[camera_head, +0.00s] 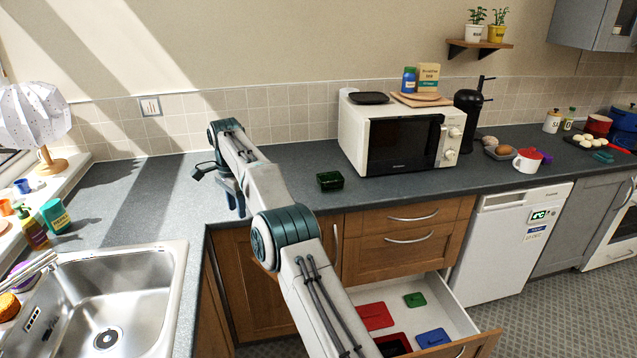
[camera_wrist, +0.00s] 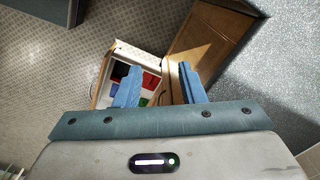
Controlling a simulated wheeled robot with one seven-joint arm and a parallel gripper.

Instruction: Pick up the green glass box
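The green glass box (camera_head: 330,181) is a small dark green, open-topped box on the grey countertop, in front of the microwave's left side. My gripper (camera_head: 238,208) is to the left of the box in the head view, with its blue fingers pointing down over the counter and clear of the box. In the wrist view my gripper (camera_wrist: 160,88) has its two blue fingers spread apart, with nothing held between them. I cannot make out the green glass box in the wrist view.
A white microwave (camera_head: 400,135) stands behind the box. An open drawer (camera_head: 459,312) below holds red, green, blue and dark items; it also shows in the wrist view (camera_wrist: 118,70). A sink (camera_head: 112,290) is at the left. The counter between gripper and box looks clear.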

